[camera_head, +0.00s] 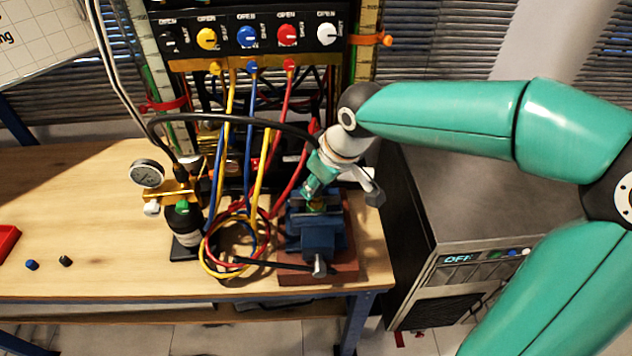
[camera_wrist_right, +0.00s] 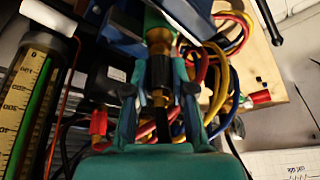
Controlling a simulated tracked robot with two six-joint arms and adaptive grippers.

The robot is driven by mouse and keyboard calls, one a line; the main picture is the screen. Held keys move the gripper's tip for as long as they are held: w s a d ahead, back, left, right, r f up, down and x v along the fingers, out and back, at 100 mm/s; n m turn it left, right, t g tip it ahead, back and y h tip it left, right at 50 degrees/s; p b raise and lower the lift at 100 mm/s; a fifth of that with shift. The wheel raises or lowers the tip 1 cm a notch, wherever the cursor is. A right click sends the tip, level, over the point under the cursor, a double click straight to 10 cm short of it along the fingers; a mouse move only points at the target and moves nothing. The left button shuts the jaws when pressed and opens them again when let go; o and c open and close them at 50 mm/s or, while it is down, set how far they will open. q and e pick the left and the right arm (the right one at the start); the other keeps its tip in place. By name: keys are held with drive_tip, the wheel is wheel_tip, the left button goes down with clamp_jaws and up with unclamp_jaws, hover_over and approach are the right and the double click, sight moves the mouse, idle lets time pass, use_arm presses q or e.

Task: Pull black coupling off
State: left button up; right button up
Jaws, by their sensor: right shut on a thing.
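My right gripper (camera_head: 322,178) points down over the blue vise (camera_head: 317,238) at the bench's right end. In the right wrist view the same gripper (camera_wrist_right: 159,92) has its fingers closed on either side of the black coupling (camera_wrist_right: 160,70), a dark cylinder with brass-coloured ends. The coupling lies in line with a green part (camera_wrist_right: 154,18) at the top, beside the vise. A black hose (camera_head: 228,118) arches from the gauge assembly towards my right gripper. In the head view the gripper hides the coupling. My left gripper is not in view.
A dial gauge (camera_head: 147,173) and a dark bottle (camera_head: 184,222) stand left of coiled coloured hoses (camera_head: 212,262). The valve panel (camera_head: 250,38) is behind. Two small caps (camera_head: 65,261) lie at left. The bench's left side is mostly clear. A grey cabinet (camera_head: 455,200) stands at right.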

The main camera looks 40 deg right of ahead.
clamp_jaws()
drive_tip(key=shift+r, duration=0.15)
drive_tip(key=shift+r+p, duration=2)
drive_tip(key=shift+r, duration=0.5)
drive_tip(key=shift+f, duration=0.1)
